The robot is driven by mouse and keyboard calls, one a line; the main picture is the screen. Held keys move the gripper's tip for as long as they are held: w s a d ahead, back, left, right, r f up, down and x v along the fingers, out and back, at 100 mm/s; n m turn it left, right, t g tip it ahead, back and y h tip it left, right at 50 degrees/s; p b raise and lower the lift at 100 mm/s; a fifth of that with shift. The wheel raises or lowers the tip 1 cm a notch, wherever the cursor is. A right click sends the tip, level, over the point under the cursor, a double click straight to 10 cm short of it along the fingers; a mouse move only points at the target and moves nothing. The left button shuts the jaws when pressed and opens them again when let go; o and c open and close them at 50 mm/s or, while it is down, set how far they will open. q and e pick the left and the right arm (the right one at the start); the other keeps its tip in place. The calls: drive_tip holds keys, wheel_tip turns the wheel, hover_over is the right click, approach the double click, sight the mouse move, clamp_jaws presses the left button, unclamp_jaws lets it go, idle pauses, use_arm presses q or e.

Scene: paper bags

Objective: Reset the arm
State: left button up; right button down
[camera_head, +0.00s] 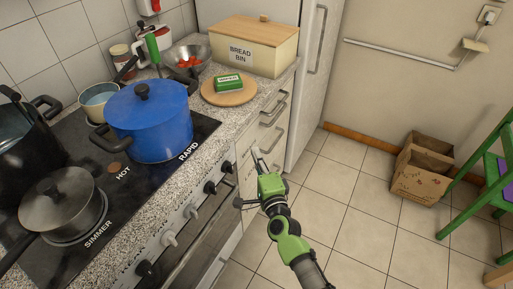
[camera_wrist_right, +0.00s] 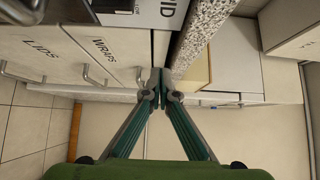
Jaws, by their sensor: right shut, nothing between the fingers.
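My right arm comes in from the bottom of the head view. Its green right gripper (camera_head: 258,158) is in front of the drawers beside the stove, over the floor side of the counter. In the right wrist view the fingertips (camera_wrist_right: 160,90) meet, with nothing between them. My left gripper does not show in either view.
A stove with a blue pot (camera_head: 150,122) and a grey pan (camera_head: 62,204) stands left. A bread bin (camera_head: 262,45), a round board (camera_head: 230,98) and a metal bowl (camera_head: 188,58) are on the counter. Paper bags (camera_head: 421,178) and a green chair (camera_head: 495,165) stand right. The middle floor is clear.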

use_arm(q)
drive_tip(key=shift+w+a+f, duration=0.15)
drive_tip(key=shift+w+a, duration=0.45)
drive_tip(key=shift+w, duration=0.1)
use_arm(e)
drive_tip(key=s+d, duration=0.1)
drive_tip(key=s, duration=0.5)
drive_tip(key=shift+s+f, duration=0.15)
drive_tip(key=shift+f, duration=0.05)
